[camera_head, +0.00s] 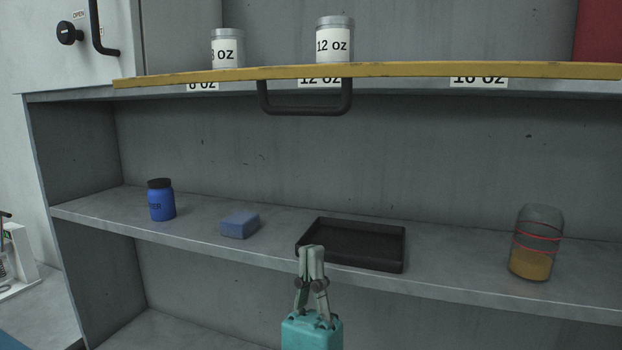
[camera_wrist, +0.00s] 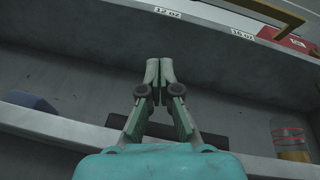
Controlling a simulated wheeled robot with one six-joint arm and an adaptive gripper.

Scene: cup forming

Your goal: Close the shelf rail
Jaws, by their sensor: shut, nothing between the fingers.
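The yellow shelf rail (camera_head: 400,70) runs across the front of the upper shelf, with a black U-shaped handle (camera_head: 305,112) hanging below it. In the wrist view a piece of the yellow rail (camera_wrist: 272,12) shows at the top right. My gripper (camera_head: 312,249) is shut and empty. In the head view it points up in front of the lower shelf, below the handle and apart from it, overlapping the front of the black tray. It also shows in the middle of the wrist view (camera_wrist: 160,62), fingertips together.
Two silver-lidded containers (camera_head: 226,48) (camera_head: 335,40) stand behind the rail above size labels. The lower shelf (camera_head: 190,235) holds a blue jar (camera_head: 161,202), a blue sponge (camera_head: 240,225), a black tray (camera_head: 365,244) and a banded jar (camera_head: 536,243). The space between handle and lower shelf looks clear.

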